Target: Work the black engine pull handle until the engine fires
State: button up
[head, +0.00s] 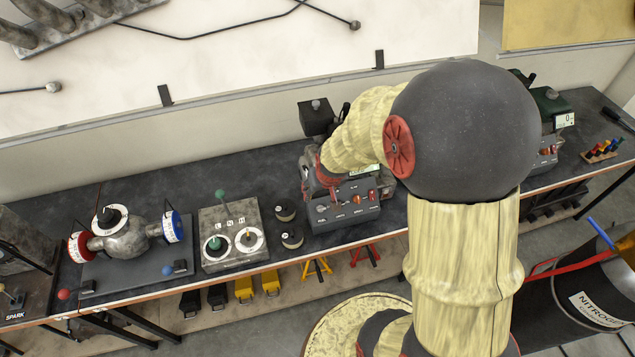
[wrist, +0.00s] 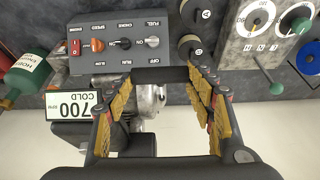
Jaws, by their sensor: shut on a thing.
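The engine (wrist: 148,102) stands on the bench behind a grey control box (head: 345,208), which also shows in the wrist view (wrist: 125,42). The box carries switches marked fuel, choke and on/off. In the wrist view my gripper (wrist: 158,80) has its two yellow-padded fingers spread wide, one at each end of a dark bar, the black pull handle (wrist: 162,74). The fingers are shut on this handle, close to the box and engine. A readout (wrist: 72,105) shows 700 RPM and COLD. In the head view my arm hides the handle and most of the engine.
A green bottle (wrist: 22,78) stands near the engine in the wrist view. Two dark round knobs or weights (head: 288,225) and a grey dial box (head: 232,236) are to the left. A metal assembly (head: 125,238) lies farther left. A nitrogen drum (head: 590,305) stands right of my arm.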

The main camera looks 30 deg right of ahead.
jog(key=shift+s+r, duration=0.15)
jog(key=shift+s, duration=0.1)
jog(key=shift+a, duration=0.1)
jog(key=o, duration=1.7)
jog(key=v, duration=1.2)
